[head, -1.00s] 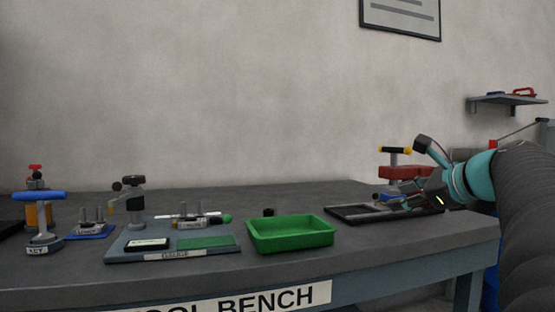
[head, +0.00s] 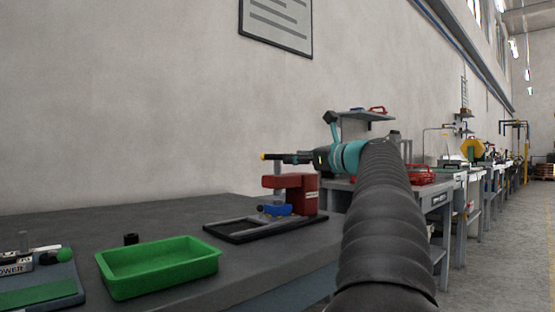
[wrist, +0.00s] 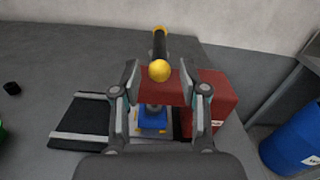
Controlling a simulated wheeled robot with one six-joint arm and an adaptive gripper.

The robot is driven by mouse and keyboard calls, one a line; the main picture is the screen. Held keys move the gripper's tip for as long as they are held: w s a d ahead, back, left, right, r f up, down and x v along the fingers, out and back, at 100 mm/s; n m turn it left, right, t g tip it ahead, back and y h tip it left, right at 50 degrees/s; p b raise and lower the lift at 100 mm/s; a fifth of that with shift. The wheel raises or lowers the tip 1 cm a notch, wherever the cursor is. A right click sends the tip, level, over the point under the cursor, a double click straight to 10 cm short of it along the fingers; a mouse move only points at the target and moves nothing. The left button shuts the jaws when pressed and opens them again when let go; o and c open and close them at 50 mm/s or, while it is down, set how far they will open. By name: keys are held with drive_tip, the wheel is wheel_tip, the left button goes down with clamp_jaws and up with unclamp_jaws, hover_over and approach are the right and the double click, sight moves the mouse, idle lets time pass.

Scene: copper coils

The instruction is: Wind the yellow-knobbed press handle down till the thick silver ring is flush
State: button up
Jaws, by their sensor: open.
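The red press (head: 303,193) stands at the right end of the bench; it also shows in the wrist view (wrist: 160,86). Its dark handle bar (wrist: 160,47) lies across the top, with a yellow knob (wrist: 160,71) at the near end and another at the far end. In the head view one yellow knob (head: 264,156) shows at the bar's left. My gripper (wrist: 160,75) is open, with one finger on each side of the near knob and visible gaps to both. A blue block (wrist: 152,123) sits under the press head. I cannot make out the silver ring.
A dark tray with a pale rail (wrist: 67,138) lies left of the press. A green bin (head: 160,268) and a small black cylinder (head: 131,239) stand farther left. A blue drum (wrist: 291,138) stands on the right. The wall is behind the press.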

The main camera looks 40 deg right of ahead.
sight(267, 156)
drive_tip(key=w, duration=0.7)
drive_tip(key=shift+w+a, duration=0.1)
drive_tip(key=shift+a, duration=0.15)
clamp_jaws()
